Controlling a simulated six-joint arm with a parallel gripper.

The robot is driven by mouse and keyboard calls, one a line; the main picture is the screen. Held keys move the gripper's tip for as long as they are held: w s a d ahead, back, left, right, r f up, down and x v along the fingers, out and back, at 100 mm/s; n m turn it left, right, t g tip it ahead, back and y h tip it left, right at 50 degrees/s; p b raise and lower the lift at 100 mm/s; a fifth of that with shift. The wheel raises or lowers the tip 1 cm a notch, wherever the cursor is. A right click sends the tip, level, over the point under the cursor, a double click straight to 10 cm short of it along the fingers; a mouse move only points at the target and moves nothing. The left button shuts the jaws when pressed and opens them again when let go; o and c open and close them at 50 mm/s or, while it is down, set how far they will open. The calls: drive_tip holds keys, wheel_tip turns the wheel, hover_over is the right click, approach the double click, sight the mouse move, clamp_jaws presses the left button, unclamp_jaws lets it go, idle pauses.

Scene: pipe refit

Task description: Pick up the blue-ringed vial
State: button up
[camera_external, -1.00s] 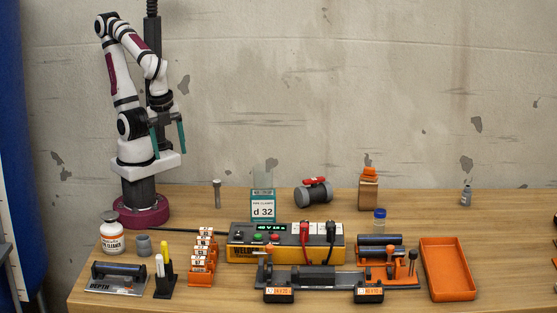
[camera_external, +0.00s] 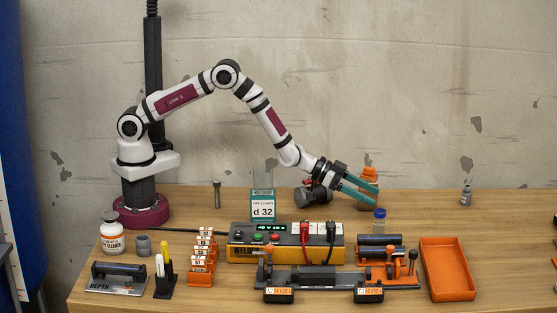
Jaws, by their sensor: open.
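The blue-ringed vial (camera_external: 379,221) is a small clear vial with a blue band near its top. It stands upright on the table, behind the black pipes at the right of centre. My gripper (camera_external: 374,198) has teal fingers and is open. It is above and slightly behind the vial in the picture, tilted down to the right, with its fingertips apart from the vial. Nothing shows between the fingers. The fingers partly cover the orange-topped wooden block behind them.
The orange-topped block (camera_external: 370,175) and a grey pipe valve (camera_external: 310,196) stand close to my gripper. A yellow welder box (camera_external: 285,243) is left of the vial. Black pipes (camera_external: 378,240) in an orange holder are in front. An orange tray (camera_external: 447,268) is at the right. The back right table is mostly clear.

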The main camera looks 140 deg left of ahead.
sight(376, 210)
drive_tip(key=f, duration=0.4)
drive_tip(key=shift+w+a, duration=0.1)
drive_tip(key=shift+w, duration=0.1)
drive_tip(key=shift+x, duration=0.85)
drive_tip(key=shift+w+a+f, duration=0.1)
drive_tip(key=shift+w+a, duration=0.1)
drive_tip(key=shift+w, duration=0.15)
clamp_jaws()
